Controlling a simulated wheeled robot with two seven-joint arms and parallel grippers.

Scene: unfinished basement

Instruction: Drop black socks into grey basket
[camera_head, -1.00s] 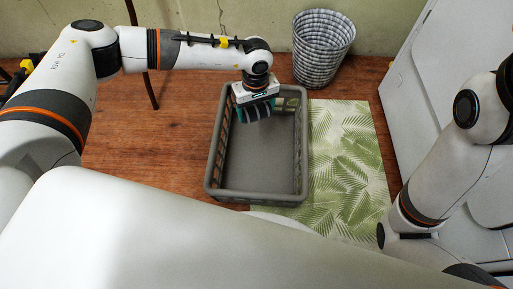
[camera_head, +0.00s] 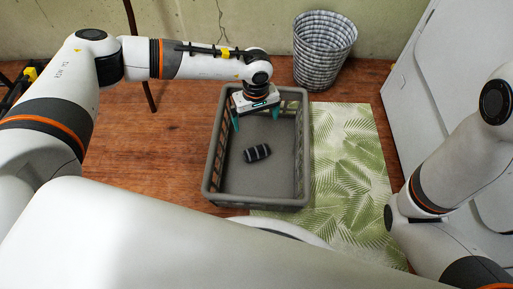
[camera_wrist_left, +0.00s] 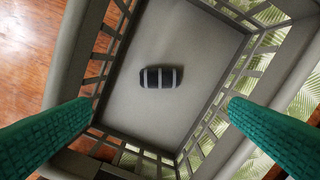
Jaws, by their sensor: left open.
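The black socks (camera_head: 257,153) are a small rolled bundle with light stripes. They lie on the floor of the grey basket (camera_head: 260,203), near its middle. In the left wrist view the socks (camera_wrist_left: 161,77) lie apart from both fingers, on the bare bottom of the basket (camera_wrist_left: 203,85). My left gripper (camera_head: 256,118) is open and empty over the back part of the basket, its teal fingers spread wide. My right gripper is out of view; only part of the right arm shows at the right edge.
A green leaf-patterned mat (camera_head: 345,160) lies under and to the right of the basket. A round woven bin (camera_head: 323,50) stands behind, near the wall. A white appliance (camera_head: 425,95) stands at the right. Wooden floor (camera_head: 150,150) is clear on the left.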

